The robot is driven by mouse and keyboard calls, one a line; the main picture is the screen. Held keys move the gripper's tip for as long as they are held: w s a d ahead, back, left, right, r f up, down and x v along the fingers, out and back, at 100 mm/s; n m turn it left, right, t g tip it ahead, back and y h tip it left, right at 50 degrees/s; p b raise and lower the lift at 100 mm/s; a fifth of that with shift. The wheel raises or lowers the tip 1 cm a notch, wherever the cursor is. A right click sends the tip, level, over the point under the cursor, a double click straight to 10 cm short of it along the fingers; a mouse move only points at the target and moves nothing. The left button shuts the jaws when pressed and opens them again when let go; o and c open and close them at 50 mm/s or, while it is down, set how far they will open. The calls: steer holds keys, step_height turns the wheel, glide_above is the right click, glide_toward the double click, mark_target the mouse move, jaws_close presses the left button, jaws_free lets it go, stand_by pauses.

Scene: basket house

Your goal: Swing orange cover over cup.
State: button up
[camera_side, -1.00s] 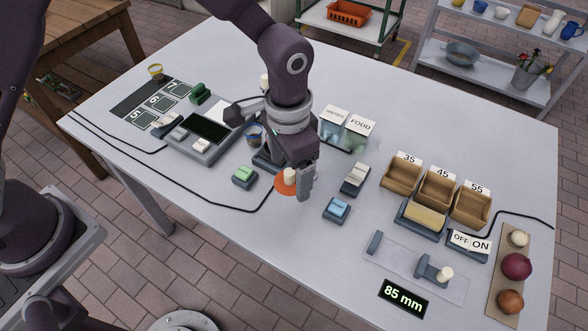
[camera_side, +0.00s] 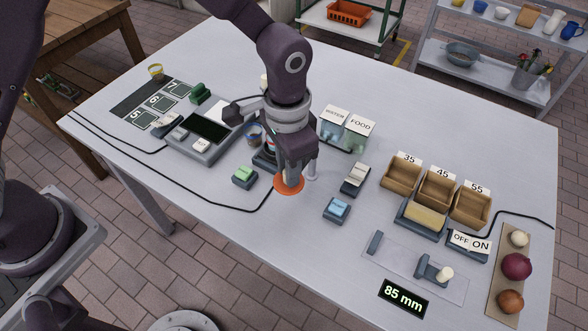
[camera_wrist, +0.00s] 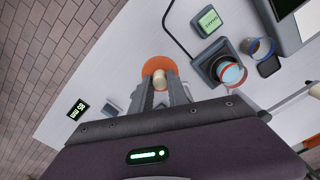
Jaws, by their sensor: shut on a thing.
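The orange cover (camera_side: 289,189) is a flat round disc with a cream knob (camera_wrist: 160,83), low over the table in front of the dark base. My gripper (camera_wrist: 161,90) is shut on the knob, with a finger on each side. In the side view, my gripper (camera_side: 291,180) hides the knob. A pale-blue cup with a reddish rim (camera_wrist: 230,73) stands on the dark base (camera_wrist: 205,67), apart from the cover. In the side view, my wrist and gripper mostly hide this cup.
A green button (camera_side: 243,174) is to the left and a blue button (camera_side: 338,208) to the right. A switch (camera_side: 356,178) and labelled bins (camera_side: 438,188) are farther right.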

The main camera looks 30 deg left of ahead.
steer(key=shift+w+a, duration=0.2)
steer(key=shift+a, duration=0.75)
steer(key=shift+w+a, duration=0.2)
steer(key=shift+a, duration=0.7)
steer(key=shift+a, duration=0.1)
steer(key=shift+w+a, duration=1.2)
steer(key=shift+a, duration=0.3)
steer(key=shift+w+a, duration=0.5)
steer(key=shift+w, duration=0.35)
steer(key=shift+w+a, duration=0.5)
steer(key=shift+w, duration=0.35)
